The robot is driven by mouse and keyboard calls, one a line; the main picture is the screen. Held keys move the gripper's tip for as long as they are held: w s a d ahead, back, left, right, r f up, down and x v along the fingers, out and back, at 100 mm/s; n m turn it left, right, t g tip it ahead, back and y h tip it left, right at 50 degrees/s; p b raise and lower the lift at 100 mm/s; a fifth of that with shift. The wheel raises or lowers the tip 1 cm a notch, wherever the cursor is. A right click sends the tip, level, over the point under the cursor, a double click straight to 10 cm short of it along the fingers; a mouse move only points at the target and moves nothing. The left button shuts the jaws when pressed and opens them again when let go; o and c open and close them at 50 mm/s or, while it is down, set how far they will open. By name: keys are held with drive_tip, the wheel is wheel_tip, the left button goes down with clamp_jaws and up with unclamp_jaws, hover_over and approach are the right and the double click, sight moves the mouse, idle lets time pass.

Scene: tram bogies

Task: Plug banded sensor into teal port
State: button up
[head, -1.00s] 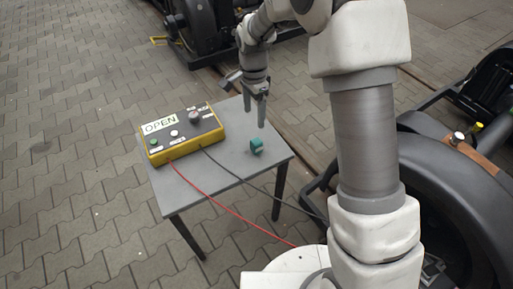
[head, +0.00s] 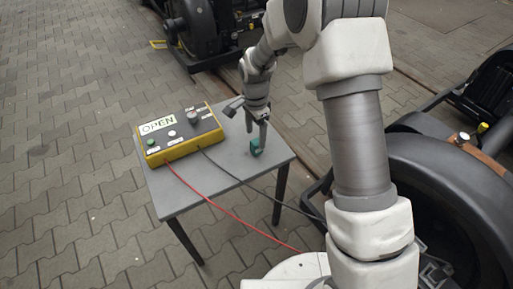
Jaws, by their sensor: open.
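A small teal block-shaped thing (head: 255,148) sits near the right end of the grey table (head: 185,199). I cannot tell whether it is the port or part of the sensor, and I see no clear band on it. My gripper (head: 257,140) points down right at it, fingers apart, with one finger partly beside its right edge. I cannot tell whether the fingers touch it. On the dark bogie at right, a brown plate (head: 487,161) bears a small light-topped fitting (head: 463,137) and a yellow-topped one (head: 482,127); I cannot tell what they are.
A yellow box (head: 180,153) with a grey top, knobs and an "OPEN" label stands on the table's left. A red cable (head: 225,210) and a black cable (head: 245,183) run from it off the front edge. Dark bogies stand behind and at right.

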sight(256, 141)
wheel_tip(256, 141, down, 4)
drive_tip(key=shift+s+d+r+b, duration=0.1)
drive_tip(key=shift+s+d+b, duration=0.05)
drive_tip(key=shift+b, duration=0.45)
clamp_jaws()
